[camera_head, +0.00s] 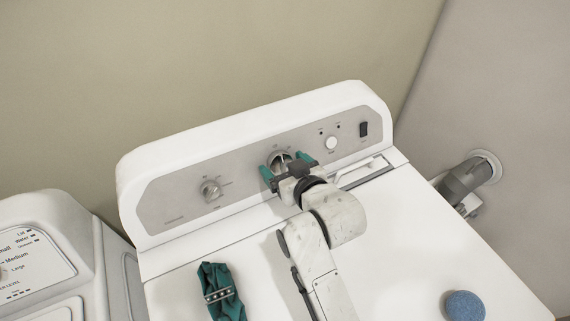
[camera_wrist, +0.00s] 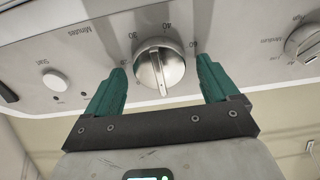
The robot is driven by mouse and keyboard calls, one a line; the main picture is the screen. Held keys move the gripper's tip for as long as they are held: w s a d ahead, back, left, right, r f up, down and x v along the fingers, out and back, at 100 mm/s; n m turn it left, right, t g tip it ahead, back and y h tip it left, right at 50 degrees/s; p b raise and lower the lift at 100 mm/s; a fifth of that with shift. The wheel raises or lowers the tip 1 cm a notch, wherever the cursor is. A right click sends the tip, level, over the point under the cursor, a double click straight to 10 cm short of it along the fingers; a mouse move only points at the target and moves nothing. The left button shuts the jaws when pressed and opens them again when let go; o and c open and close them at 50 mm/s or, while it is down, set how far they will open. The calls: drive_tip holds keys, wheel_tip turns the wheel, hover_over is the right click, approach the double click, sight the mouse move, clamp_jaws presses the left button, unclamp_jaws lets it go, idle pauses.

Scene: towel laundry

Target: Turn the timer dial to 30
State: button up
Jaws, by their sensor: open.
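The timer dial (camera_wrist: 160,70) is a round silver knob with a raised ridge on the dryer's grey control panel (camera_head: 240,165). In the wrist view it appears upside down, with minute numbers around it, including a 40 above it. The ridge runs nearly upright in that view; which number it marks is hard to tell. My gripper (camera_wrist: 160,76) is open, with one teal finger on each side of the dial and visible gaps between fingers and knob. In the head view the dial (camera_head: 279,157) is partly hidden behind my gripper (camera_head: 285,168).
A second knob (camera_head: 211,189) sits left on the panel. A white start button (camera_head: 331,143) and black switch (camera_head: 363,130) are to the right. On the dryer top (camera_head: 400,240) lie a folded teal cloth (camera_head: 222,292) and a blue round object (camera_head: 464,306).

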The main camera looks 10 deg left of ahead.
drive_tip(key=c, duration=1)
